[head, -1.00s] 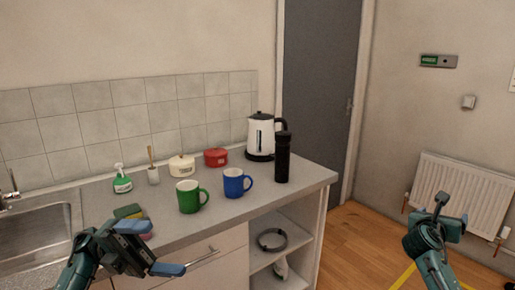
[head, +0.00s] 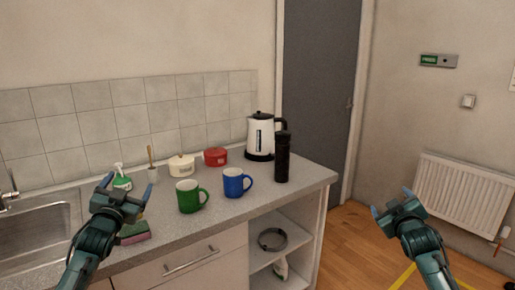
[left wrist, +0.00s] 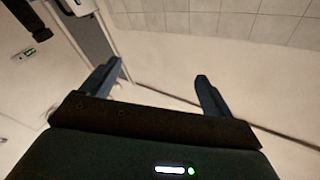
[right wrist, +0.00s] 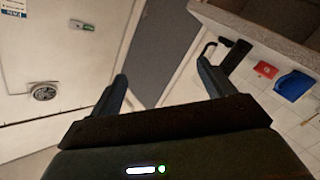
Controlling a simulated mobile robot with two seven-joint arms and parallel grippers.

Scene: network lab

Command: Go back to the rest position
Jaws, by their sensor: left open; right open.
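My left gripper (head: 124,190) is open and empty, raised in front of the counter at the left of the head view. Its fingers point up, and it partly hides the green spray bottle and the counter edge. In the left wrist view its two fingers (left wrist: 158,88) stand apart with nothing between them. My right gripper (head: 391,201) is open and empty over the wooden floor, right of the counter. In the right wrist view its two fingers (right wrist: 163,83) stand apart with nothing between them.
The counter (head: 245,211) holds a green mug (head: 188,197), a blue mug (head: 234,184), a black bottle (head: 282,160), a kettle (head: 259,139), a red pot (head: 215,157), a cream pot (head: 181,166) and a sponge (head: 136,238). A radiator (head: 462,196) hangs at right.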

